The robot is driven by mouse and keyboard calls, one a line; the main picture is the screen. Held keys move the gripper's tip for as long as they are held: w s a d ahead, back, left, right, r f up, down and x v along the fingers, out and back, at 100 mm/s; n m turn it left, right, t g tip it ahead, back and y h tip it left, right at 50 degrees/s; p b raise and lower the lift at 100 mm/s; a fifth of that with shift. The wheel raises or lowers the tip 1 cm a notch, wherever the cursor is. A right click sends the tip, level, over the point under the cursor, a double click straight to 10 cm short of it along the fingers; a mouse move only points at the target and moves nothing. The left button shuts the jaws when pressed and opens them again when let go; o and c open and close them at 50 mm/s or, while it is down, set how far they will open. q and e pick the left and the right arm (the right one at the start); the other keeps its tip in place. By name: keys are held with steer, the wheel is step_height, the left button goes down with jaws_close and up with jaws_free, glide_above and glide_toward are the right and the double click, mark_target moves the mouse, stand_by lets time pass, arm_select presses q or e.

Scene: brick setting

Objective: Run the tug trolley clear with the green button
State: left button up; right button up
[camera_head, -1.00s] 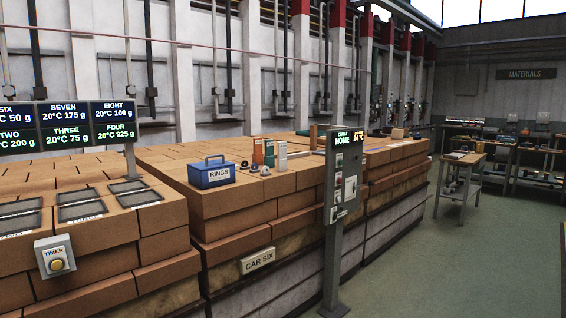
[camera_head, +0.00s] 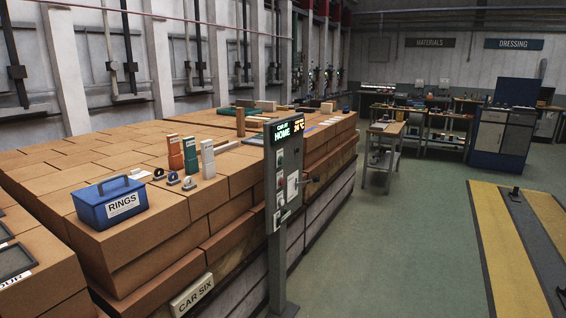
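A grey control post (camera_head: 278,255) stands upright at the front edge of the brick stacks, in the middle of the view. Small controls and pale plates (camera_head: 292,186) sit on the post's face below the display. I cannot make out which control is a green button. No tug trolley can be clearly identified. Neither of my grippers is in view.
Brick stacks (camera_head: 120,262) marked CAR SIX fill the left, carrying a blue RINGS box (camera_head: 110,203) and small coloured blocks. A yellow-and-grey floor strip (camera_head: 505,250) lies at right. A small workbench (camera_head: 386,130) stands behind. The green floor (camera_head: 400,240) between is clear.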

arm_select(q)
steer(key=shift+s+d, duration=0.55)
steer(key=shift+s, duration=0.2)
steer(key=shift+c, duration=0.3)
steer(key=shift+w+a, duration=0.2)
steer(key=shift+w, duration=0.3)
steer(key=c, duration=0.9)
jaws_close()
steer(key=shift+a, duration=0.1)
